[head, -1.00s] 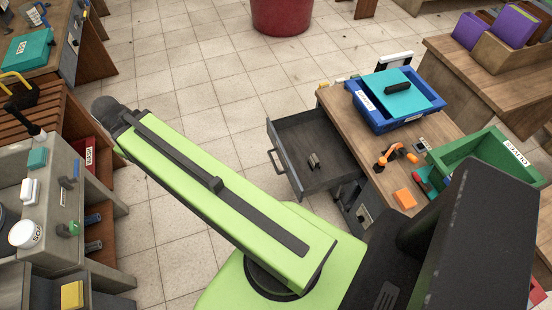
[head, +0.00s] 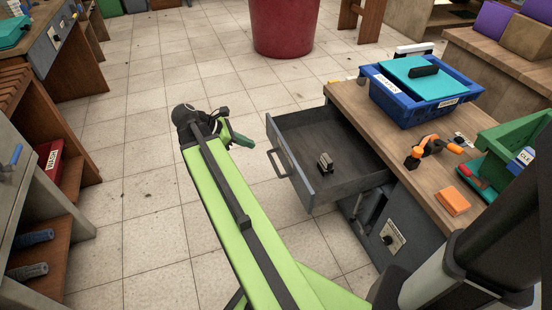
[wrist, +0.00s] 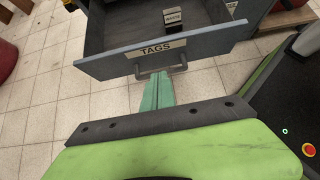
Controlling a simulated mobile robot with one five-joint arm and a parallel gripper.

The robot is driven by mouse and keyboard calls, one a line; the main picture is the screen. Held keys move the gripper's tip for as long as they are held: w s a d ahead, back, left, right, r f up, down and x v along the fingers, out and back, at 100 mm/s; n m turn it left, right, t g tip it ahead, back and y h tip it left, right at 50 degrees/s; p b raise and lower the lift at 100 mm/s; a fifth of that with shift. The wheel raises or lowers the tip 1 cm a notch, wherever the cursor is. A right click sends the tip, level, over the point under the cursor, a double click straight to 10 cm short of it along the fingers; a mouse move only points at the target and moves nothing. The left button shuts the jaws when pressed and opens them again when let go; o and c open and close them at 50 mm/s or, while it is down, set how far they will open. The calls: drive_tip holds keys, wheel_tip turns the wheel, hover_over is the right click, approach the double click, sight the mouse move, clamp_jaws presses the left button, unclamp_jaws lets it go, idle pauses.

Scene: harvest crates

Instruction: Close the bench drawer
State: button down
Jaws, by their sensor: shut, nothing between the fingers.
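The bench drawer (head: 318,140) is grey and stands pulled out from the wooden bench (head: 395,150). Its front (wrist: 165,52) carries a TAGS label and a bar handle (wrist: 162,70), which also shows in the head view (head: 277,163). A small dark item with a pale labelled face (head: 325,162) lies inside the drawer. My gripper (head: 240,139) is shut and empty, left of the drawer front in the head view. In the wrist view its green fingers (wrist: 158,85) point at the drawer front, close to the handle. I cannot tell whether they touch it.
The bench top holds a blue crate (head: 420,108) with a teal lid, an orange-and-black tool (head: 430,147), an orange block (head: 452,201) and a green crate (head: 508,140). A red bin (head: 283,28) stands behind. Shelves stand at left. The tiled floor between is clear.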

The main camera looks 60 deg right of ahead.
sight(286, 152)
drive_tip(key=b+x, duration=0.2)
drive_tip(key=x, duration=0.2)
drive_tip(key=r+b+x, duration=0.1)
drive_tip(key=b+x, duration=0.1)
drive_tip(key=x, duration=0.2)
drive_tip(key=d+b+x, duration=0.1)
drive_tip(key=b+x, duration=0.1)
drive_tip(key=x, duration=0.2)
drive_tip(key=shift+s+r+b, duration=0.25)
drive_tip(key=shift+s+b, duration=0.1)
drive_tip(key=shift+s, duration=0.05)
drive_tip(key=shift+s+d, duration=0.3)
drive_tip(key=shift+d, duration=0.15)
